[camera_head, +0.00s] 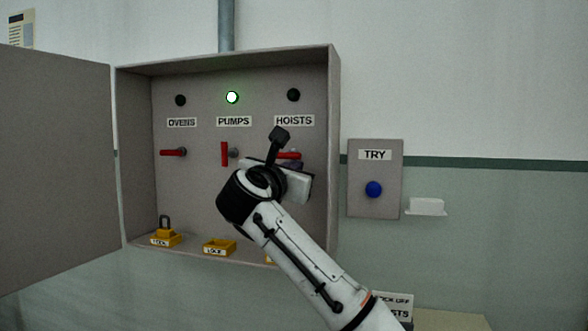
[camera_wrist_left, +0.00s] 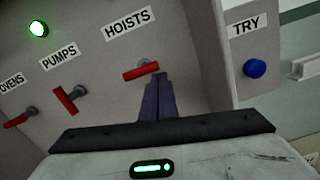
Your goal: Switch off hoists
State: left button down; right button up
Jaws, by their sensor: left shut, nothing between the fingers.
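The HOISTS switch has a red handle (camera_head: 288,155) lying horizontal under its label, and its lamp (camera_head: 293,95) is dark. In the left wrist view the handle (camera_wrist_left: 140,72) is seen with its grey pivot. My left gripper (camera_wrist_left: 159,78) is shut and empty, its dark fingertips right at the pivot side of that handle; I cannot tell whether they touch. In the head view its hand covers part of the switch. The PUMPS handle (camera_head: 225,154) is vertical and its lamp (camera_head: 232,97) is lit green. The OVENS handle (camera_head: 173,152) is horizontal, its lamp (camera_head: 180,100) dark.
The grey cabinet's door (camera_head: 55,165) stands open to the left. A yellow padlock (camera_head: 165,232) and a yellow holder (camera_head: 219,246) are on the cabinet's bottom ledge. A TRY box with a blue button (camera_head: 374,189) and a small white shelf (camera_head: 426,207) are to the right.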

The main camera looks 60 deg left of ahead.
pick_arm(q)
jog(key=b+v, duration=0.2)
jog(key=v, duration=0.8)
jog(key=shift+s, duration=0.15)
